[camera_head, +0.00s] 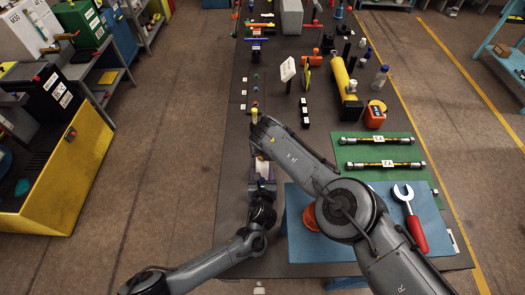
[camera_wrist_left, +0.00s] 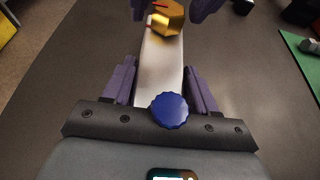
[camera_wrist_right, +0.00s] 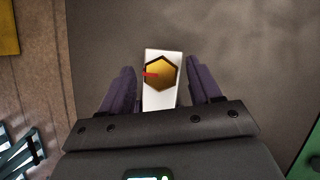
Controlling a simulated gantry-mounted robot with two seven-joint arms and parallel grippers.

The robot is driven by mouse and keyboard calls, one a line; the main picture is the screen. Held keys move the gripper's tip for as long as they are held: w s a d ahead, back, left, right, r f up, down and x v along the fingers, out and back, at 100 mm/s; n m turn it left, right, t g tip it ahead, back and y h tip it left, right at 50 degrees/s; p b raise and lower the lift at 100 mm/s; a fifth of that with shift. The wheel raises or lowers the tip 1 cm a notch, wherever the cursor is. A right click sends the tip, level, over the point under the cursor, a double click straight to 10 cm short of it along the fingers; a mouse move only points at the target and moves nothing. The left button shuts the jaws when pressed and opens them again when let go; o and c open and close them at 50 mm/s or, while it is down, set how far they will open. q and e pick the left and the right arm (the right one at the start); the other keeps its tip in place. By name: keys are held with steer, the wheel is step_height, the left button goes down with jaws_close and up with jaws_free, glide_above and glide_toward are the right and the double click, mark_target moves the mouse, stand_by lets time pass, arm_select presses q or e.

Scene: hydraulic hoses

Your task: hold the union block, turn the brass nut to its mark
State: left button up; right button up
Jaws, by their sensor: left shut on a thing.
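The white union block (camera_wrist_left: 160,75) lies between the two fingers of my left gripper (camera_wrist_left: 160,85), which is shut on it. In the head view the left gripper (camera_head: 262,186) holds the block (camera_head: 262,168) above the dark bench. A blue ribbed cap (camera_wrist_left: 169,110) is at the block's near end. The brass hex nut (camera_wrist_left: 168,14) is at the far end. In the right wrist view the nut (camera_wrist_right: 161,73) carries a red line at its left. My right gripper (camera_wrist_right: 162,88) is open, its fingers on either side of the block, apart from the nut. The arm hides the nut in the head view.
A green mat (camera_head: 372,151) with two hoses lies to the right. A blue mat (camera_head: 433,222) holds a wrench (camera_head: 410,218). My right arm crosses over the bench middle.

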stand_by(0.4)
steer(key=shift+s+d+r, duration=0.2)
steer(key=shift+s+r, duration=0.1)
steer(key=shift+r, duration=0.25)
steer(key=v, duration=1)
steer(key=shift+s+a+r, duration=0.1)
steer(key=shift+r, duration=0.3)
arm_select(q)
steer(key=o, duration=1.3)
steer(key=shift+o, duration=0.2)
steer(key=shift+s+r, duration=0.1)
